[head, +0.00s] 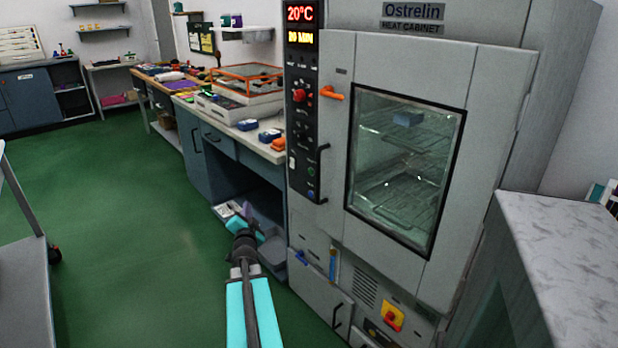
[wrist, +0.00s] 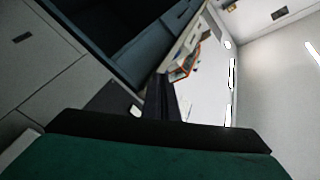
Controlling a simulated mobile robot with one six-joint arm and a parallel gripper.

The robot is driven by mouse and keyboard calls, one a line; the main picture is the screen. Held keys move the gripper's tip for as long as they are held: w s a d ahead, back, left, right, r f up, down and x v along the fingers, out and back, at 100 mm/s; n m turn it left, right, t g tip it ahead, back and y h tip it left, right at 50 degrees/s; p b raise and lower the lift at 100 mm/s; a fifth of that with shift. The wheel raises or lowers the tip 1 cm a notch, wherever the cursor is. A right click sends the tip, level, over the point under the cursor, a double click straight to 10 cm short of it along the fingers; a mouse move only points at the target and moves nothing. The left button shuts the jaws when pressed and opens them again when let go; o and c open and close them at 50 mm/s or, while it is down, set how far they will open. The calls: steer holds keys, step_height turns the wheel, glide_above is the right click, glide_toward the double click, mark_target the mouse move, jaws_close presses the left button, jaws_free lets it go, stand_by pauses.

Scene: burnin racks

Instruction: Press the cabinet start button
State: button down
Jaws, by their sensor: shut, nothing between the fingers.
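The grey heat cabinet (head: 335,215) stands right of centre in the head view, its glass door closed. Its black control panel (head: 300,130) is on the left of the front. Low on the panel are a small green button (head: 311,172) and a blue button (head: 311,183); their labels are too small to read. Higher up is a red knob (head: 299,95). My gripper (head: 243,240) is shut and empty, left of the cabinet and below the panel, apart from it. Its shut fingers show in the wrist view (wrist: 164,97); no button shows there.
A workbench (head: 225,138) with trays and small boxes runs back left of the cabinet. A marble-topped counter (head: 570,250) stands at the right and a grey cart (head: 22,280) at the left. The green floor (head: 130,220) between is clear. An orange latch (head: 331,93) and black handle (head: 322,172) protrude from the door.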

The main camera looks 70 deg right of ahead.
mark_target(311, 172)
steer(key=s+d+r+m+g+h, duration=0.1)
steer(key=s+d+r+m+h, duration=0.1)
steer(key=s+d+r, duration=0.1)
steer(key=s+d+r+m+g+h+b, duration=0.1)
steer(key=s+d+r+m+g, duration=0.1)
steer(key=s+r, duration=0.3)
steer(key=s, duration=0.3)
steer(key=shift+s+d+g+h, duration=0.2)
steer(key=shift+d+g+h, duration=0.1)
steer(key=shift+d+h, duration=0.1)
steer(key=shift+d, duration=0.15)
steer(key=s+d+b, duration=0.4)
steer(key=d, duration=0.3)
steer(key=shift+s+b, duration=0.35)
steer(key=shift+b, duration=0.05)
stand_by(1.3)
steer(key=shift+s+d+f+b, duration=0.15)
steer(key=shift+s+d+b, duration=0.15)
steer(key=shift+b, duration=0.3)
